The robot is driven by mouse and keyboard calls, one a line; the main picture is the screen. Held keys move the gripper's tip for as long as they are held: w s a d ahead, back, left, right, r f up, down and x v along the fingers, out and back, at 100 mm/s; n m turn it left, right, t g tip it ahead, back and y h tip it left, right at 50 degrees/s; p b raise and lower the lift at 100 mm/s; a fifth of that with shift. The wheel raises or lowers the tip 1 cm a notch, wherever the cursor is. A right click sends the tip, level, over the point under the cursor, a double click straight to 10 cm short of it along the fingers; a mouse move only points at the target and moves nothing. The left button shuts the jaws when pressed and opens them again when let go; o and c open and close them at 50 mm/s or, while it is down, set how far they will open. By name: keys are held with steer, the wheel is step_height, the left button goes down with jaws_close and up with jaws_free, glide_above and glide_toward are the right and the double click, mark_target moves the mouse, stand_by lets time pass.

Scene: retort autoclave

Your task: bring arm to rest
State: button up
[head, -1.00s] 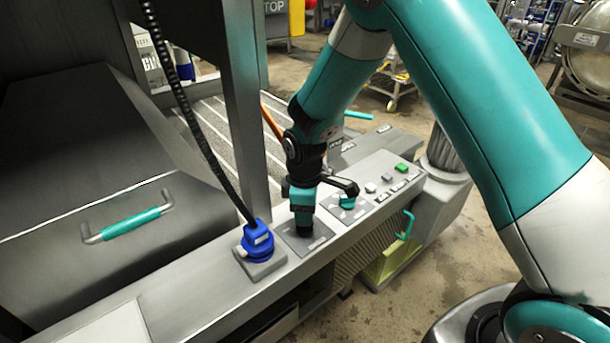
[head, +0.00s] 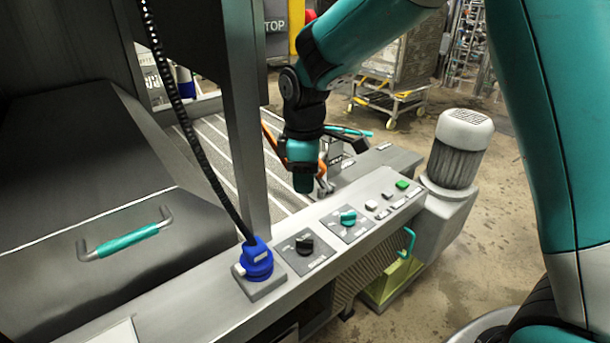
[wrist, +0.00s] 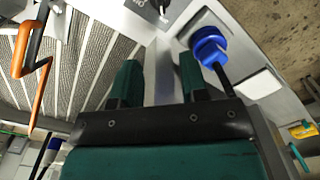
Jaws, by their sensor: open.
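My arm reaches in from the upper right of the head view. My gripper (head: 304,178) hangs above and behind the control panel (head: 330,262), clear of its knobs. In the wrist view my gripper (wrist: 159,85) shows two teal fingers set apart with nothing between them. A black knob (head: 304,245) and a teal knob (head: 348,217) sit on the panel, both uncovered in the head view.
A blue plug (head: 256,262) with a black coiled cable stands left of the knobs, near a steel post (head: 245,120). An orange hooked bar (wrist: 25,70) lies over the slatted conveyor (wrist: 90,60). A grey motor (head: 457,150) stands right of the panel.

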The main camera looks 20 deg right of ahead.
steer(key=s+a+r+m+y, duration=0.1)
steer(key=s+r+m, duration=0.1)
steer(key=s, duration=0.6)
steer(key=s+a+r+m+y, duration=0.1)
steer(key=s+r+m, duration=0.1)
steer(key=s, duration=0.6)
steer(key=s+a+r+m+y, duration=0.1)
steer(key=s+r, duration=0.3)
steer(key=s, duration=0.4)
steer(key=shift+s+a+r+m+y, duration=0.25)
steer(key=shift+s+a+m+y, duration=0.15)
steer(key=shift+a+y, duration=0.2)
